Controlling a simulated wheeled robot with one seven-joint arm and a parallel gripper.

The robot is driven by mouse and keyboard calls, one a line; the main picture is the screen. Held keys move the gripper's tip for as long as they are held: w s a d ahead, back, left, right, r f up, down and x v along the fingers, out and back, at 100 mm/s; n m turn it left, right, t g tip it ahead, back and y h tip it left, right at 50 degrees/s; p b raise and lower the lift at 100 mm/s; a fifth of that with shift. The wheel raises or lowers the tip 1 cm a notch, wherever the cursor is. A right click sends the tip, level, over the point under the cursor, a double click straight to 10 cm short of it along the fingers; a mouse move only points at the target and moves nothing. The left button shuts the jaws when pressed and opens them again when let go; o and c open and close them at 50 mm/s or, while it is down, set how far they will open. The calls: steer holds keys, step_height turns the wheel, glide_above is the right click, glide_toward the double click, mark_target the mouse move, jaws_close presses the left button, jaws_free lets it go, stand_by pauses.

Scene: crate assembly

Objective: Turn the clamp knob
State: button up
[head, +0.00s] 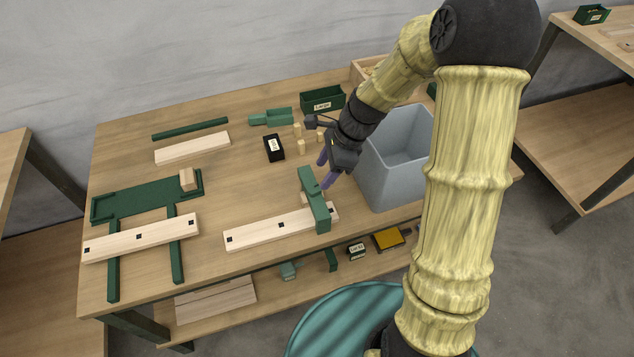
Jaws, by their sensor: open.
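A green clamp (316,205) sits across the right end of a pale slotted plank (268,231) near the table's front edge. Its knob cannot be made out clearly; the upper part of the clamp is close to my gripper. My gripper (327,170) has purple fingertips, spread apart and empty, just above and behind the clamp's top end. I cannot tell whether a fingertip touches the clamp.
A grey bin (385,180) stands right of my gripper. A black labelled box (274,148), several wooden pegs (301,147) and a green labelled bin (322,100) are behind. A green fixture (150,200) with another plank (140,238) lies left. The table's middle is clear.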

mark_target(314, 187)
steer(key=x, duration=0.4)
steer(key=shift+f, duration=0.25)
steer(key=shift+a+f+b, duration=0.3)
steer(key=shift+a+f, duration=0.05)
steer(key=shift+f, duration=0.15)
steer(key=shift+s, duration=0.1)
steer(key=shift+d, duration=0.1)
steer(key=c, duration=1)
